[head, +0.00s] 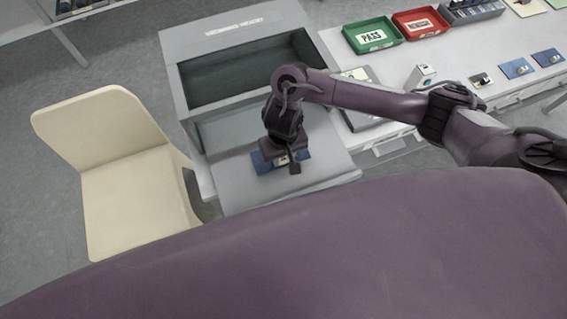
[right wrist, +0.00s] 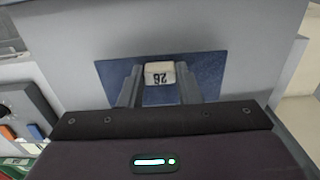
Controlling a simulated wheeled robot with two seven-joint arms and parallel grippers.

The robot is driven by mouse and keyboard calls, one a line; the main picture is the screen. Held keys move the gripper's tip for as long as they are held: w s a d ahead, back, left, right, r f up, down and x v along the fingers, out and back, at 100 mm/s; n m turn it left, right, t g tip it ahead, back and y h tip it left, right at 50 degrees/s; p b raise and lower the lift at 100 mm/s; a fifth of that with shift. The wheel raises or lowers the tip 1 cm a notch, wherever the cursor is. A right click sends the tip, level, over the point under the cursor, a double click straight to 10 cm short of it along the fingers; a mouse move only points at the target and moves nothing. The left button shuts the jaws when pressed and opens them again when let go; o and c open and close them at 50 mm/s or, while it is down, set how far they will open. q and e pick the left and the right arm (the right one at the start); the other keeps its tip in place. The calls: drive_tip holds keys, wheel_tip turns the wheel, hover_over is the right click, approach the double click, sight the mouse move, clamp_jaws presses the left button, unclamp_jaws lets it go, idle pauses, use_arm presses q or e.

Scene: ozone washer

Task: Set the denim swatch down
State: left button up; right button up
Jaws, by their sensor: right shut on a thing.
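The denim swatch (head: 262,163) is a flat blue piece at the front of the grey washer cabinet, on or just above its pale front shelf (head: 235,190). My right gripper (head: 286,160) is over the swatch and hides much of it in the head view. In the right wrist view, the gripper (right wrist: 159,85) is shut on a small white block marked 26 (right wrist: 159,73) on the blue swatch (right wrist: 210,70). The swatch looks flat and close to the grey surface; I cannot tell whether it touches. My left gripper is not in view.
The grey cabinet (head: 195,95) has an open dark top. A cream chair (head: 130,180) stands to its left. On the right, the white table holds a green PASS tray (head: 372,36), a red tray (head: 421,23) and more blue swatches (head: 515,68).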

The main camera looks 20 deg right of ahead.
sight(284, 159)
drive_tip(key=shift+f, duration=1.9)
drive_tip(key=shift+f, duration=0.2)
drive_tip(key=o, duration=1)
drive_tip(key=shift+c, duration=0.2)
wheel_tip(284, 159, up, 12)
drive_tip(key=p, duration=0.5)
drive_tip(key=shift+r, duration=0.25)
